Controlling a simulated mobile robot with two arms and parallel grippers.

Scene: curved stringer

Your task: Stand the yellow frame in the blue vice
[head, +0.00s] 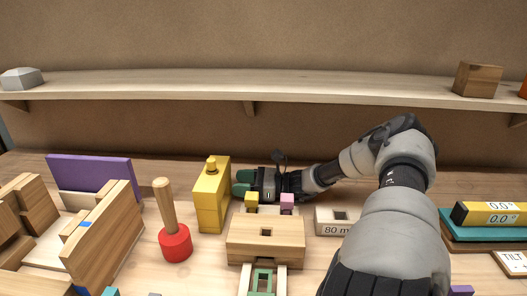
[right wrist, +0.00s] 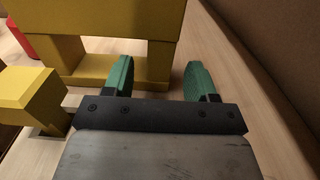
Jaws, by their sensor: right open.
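The yellow frame (head: 209,198) stands upright on the bench, with a small knob on top. In the right wrist view the frame (right wrist: 105,20) shows a window low down, between two legs and a base bar. My right gripper (head: 243,183) points left at the frame's right side. Its green fingertips (right wrist: 160,75) are open, and one frame leg shows between them; I cannot tell if they touch it. A wooden vice-like holder with a blue mark (head: 105,222) stands at the left, perhaps the blue vice; its slot is not clear. My left gripper is out of view.
A red mallet (head: 175,243) stands between holder and frame. A wooden block (head: 265,238) with yellow and pink pegs sits below my right gripper. A purple board (head: 92,176) is at back left, and a long shelf (head: 200,82) runs above. Yellow-and-teal pieces (head: 490,214) lie right.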

